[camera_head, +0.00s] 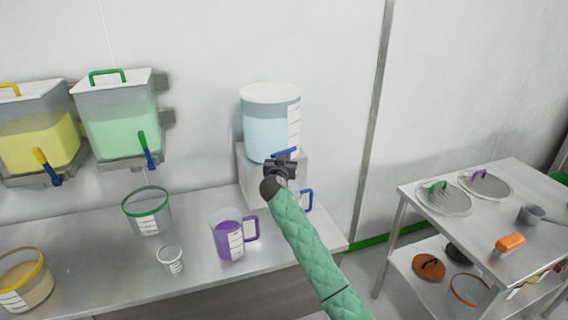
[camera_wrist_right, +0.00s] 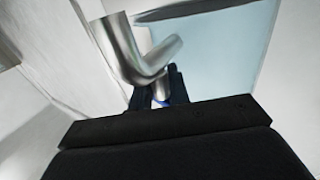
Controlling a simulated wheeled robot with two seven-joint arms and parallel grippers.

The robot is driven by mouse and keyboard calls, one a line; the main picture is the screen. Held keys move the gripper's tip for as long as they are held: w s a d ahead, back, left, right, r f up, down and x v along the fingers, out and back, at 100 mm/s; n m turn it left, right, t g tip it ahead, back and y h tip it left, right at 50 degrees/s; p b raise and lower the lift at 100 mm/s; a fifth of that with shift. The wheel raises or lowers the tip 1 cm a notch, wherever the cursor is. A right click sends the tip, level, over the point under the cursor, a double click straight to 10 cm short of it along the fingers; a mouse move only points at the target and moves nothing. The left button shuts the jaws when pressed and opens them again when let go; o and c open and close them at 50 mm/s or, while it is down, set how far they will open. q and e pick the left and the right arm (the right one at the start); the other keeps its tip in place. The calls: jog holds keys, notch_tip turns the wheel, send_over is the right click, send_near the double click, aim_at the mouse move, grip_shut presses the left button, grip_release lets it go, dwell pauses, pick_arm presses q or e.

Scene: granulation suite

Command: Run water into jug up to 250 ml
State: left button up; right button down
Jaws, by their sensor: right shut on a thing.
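A round clear water tank (camera_head: 268,125) with a graduated strip and pale blue water stands on a white block. My right gripper (camera_head: 284,168) is at its tap, shut on the blue tap lever (camera_head: 285,153). In the right wrist view a bent metal spout (camera_wrist_right: 130,50) is close ahead, and a bit of blue shows at the dark jaws (camera_wrist_right: 165,104). Below the tap, a blue handle (camera_head: 308,199), apparently a jug's, shows beside my arm; the rest is hidden, so its water level cannot be seen. My left gripper is out of view.
A purple-handled jug (camera_head: 229,241), a small beaker (camera_head: 171,260), a green-rimmed container (camera_head: 147,212) and a yellow-rimmed container (camera_head: 26,286) stand on the bench. Yellow and green dispensers hang left. A cart (camera_head: 463,238) stands right, across a floor gap.

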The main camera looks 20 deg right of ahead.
jog(key=shift+d+n+t+y, duration=0.1)
jog(key=shift+n+t+y, duration=0.2)
jog(key=shift+n+y, duration=0.3)
jog(key=shift+y, duration=0.5)
jog(key=shift+n+t+y, duration=0.4)
jog(key=shift+n+y, duration=0.3)
jog(key=shift+y, duration=0.1)
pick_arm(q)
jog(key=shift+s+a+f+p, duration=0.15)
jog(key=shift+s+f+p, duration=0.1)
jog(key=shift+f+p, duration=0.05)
pick_arm(e)
jog(key=shift+n+y, duration=0.3)
jog(key=shift+y, duration=0.1)
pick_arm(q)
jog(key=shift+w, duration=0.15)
pick_arm(e)
jog(key=c, duration=1.4)
grip_release()
